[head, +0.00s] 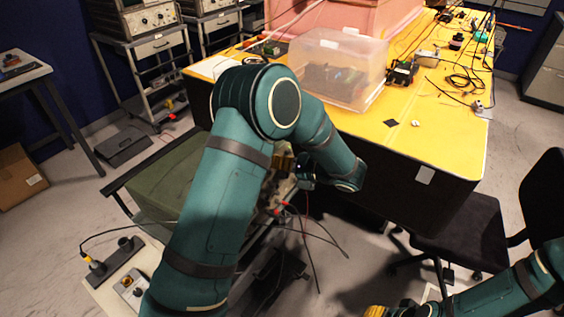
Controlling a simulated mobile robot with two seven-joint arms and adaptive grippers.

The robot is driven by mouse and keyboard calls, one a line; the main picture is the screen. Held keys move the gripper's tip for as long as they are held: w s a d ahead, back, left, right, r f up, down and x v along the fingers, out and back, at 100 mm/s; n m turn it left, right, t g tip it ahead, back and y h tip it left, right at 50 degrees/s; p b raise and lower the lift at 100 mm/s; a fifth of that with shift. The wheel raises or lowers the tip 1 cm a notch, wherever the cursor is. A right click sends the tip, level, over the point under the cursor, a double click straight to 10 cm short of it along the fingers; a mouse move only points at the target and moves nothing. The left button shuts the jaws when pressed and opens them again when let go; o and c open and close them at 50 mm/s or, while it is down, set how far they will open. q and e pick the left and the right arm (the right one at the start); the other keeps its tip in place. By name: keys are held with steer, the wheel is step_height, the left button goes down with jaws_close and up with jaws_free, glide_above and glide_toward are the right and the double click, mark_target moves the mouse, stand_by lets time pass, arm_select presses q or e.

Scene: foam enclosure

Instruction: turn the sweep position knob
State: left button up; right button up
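My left arm reaches across the middle of the head view and bends down at the wrist. My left gripper (284,163) is mostly hidden by the arm; only a small gold-coloured part shows, and its fingers cannot be made out. It is close to the right end of a green-covered instrument (168,182) on a cart, where cables come out. I cannot tell whether it touches. The sweep position knob cannot be made out. My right arm comes in at the bottom right, and a yellow part of the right gripper (375,311) shows at the bottom edge.
A yellow-topped table (440,140) with a clear plastic box (338,68) stands just beyond my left arm. Loose cables (310,235) hang below the wrist. A black chair (465,225) is at the right. Other instruments (138,18) stand on carts at the back left.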

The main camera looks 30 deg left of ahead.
arm_select(q)
steer(key=v, duration=1.2)
steer(key=shift+o, duration=0.4)
steer(key=shift+c, duration=0.4)
